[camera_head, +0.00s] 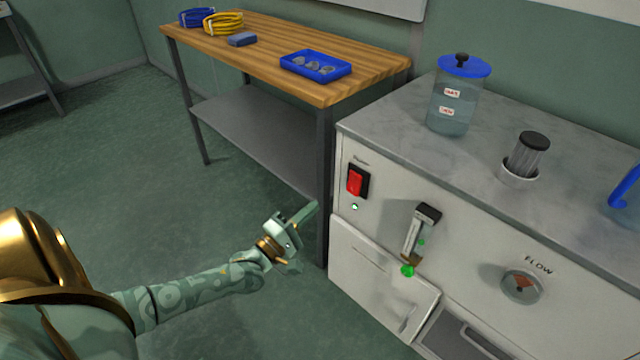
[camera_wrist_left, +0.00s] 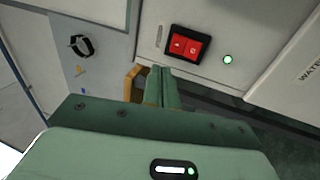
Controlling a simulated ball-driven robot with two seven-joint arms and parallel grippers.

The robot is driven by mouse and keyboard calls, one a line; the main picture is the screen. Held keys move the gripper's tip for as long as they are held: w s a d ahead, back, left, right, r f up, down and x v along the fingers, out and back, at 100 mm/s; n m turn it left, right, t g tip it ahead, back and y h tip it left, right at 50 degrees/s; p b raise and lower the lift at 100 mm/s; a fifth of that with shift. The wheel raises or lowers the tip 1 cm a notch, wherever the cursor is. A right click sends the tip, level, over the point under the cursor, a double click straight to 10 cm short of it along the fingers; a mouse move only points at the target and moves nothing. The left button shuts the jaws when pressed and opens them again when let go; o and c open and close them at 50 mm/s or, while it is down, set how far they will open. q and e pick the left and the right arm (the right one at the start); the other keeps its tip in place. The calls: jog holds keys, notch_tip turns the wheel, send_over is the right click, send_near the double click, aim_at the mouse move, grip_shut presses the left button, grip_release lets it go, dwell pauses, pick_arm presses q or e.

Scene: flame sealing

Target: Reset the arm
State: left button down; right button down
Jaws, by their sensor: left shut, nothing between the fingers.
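My left arm comes in from the left in the head view. Its green gripper (camera_head: 308,211) is shut and empty, in front of the wooden table's near leg and left of the white machine (camera_head: 465,255). In the left wrist view the shut fingers (camera_wrist_left: 158,82) lie together, with the red power switch (camera_wrist_left: 187,47) beyond them. The switch (camera_head: 355,181) is on the machine's front at its left end, apart from the gripper. A green light (camera_head: 355,206) is lit below it. My right gripper is not in view.
A wooden table (camera_head: 376,66) holds a blue tray (camera_head: 316,66), blue and yellow coils and a blue block. On the machine stand a lidded water jar (camera_head: 455,97) and a dark-capped cylinder (camera_head: 527,155). A flow dial (camera_head: 521,287) is on its front. Open floor (camera_head: 130,190) lies left.

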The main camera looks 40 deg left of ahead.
pick_arm(q)
jog(key=shift+s, duration=0.6)
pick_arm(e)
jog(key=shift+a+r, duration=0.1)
pick_arm(q)
jog(key=shift+f, duration=0.1)
